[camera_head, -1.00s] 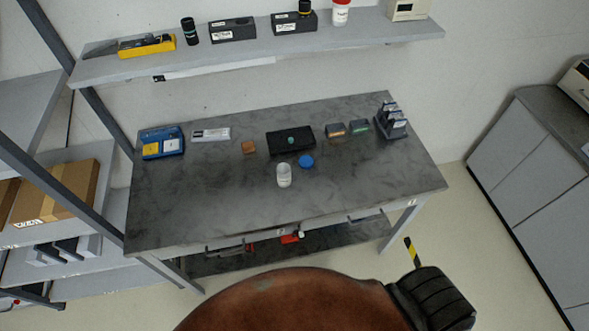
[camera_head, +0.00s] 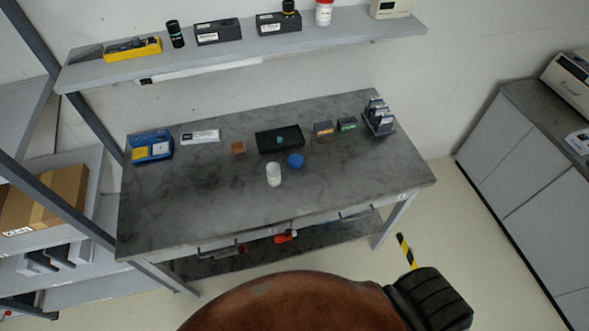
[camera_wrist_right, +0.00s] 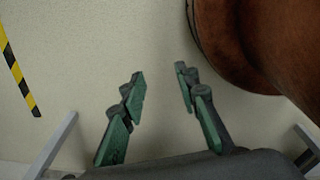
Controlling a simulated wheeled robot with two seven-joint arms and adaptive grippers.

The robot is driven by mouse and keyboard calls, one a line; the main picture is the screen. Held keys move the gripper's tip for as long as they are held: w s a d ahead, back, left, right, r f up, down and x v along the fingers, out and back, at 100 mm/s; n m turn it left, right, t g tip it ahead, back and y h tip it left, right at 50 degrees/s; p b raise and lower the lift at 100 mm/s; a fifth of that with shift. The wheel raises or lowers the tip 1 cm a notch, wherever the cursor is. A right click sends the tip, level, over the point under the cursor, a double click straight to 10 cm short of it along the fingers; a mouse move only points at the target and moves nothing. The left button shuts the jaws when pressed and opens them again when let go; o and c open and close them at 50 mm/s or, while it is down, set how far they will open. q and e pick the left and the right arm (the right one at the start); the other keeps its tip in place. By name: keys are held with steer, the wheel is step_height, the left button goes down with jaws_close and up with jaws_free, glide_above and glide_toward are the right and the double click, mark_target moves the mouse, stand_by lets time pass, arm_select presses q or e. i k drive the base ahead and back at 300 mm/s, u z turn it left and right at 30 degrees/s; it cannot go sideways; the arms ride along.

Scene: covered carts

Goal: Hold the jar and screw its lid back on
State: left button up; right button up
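A small white jar (camera_head: 273,174) stands upright near the middle of the grey bench. A round blue lid (camera_head: 296,160) lies on the bench just behind it and to its right, apart from it. My right gripper (camera_wrist_right: 160,88) shows in the right wrist view with its two green-padded fingers spread apart. It is empty, over bare floor, away from the jar and lid. My left gripper is in neither view. No gripper shows in the head view.
The bench (camera_head: 200,215) is clear in front of the jar. A black tray (camera_head: 279,139) lies behind it, with a wooden block (camera_head: 238,148), a blue case (camera_head: 151,147) and a dark rack (camera_head: 378,117) around. A shelf (camera_head: 240,52) hangs above. A cabinet (camera_head: 530,180) stands right.

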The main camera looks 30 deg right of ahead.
mark_target(274, 169)
steer(key=k, duration=0.4)
steer(key=u, duration=1.2)
steer(key=i, duration=1.05)
steer(key=z, duration=2.3)
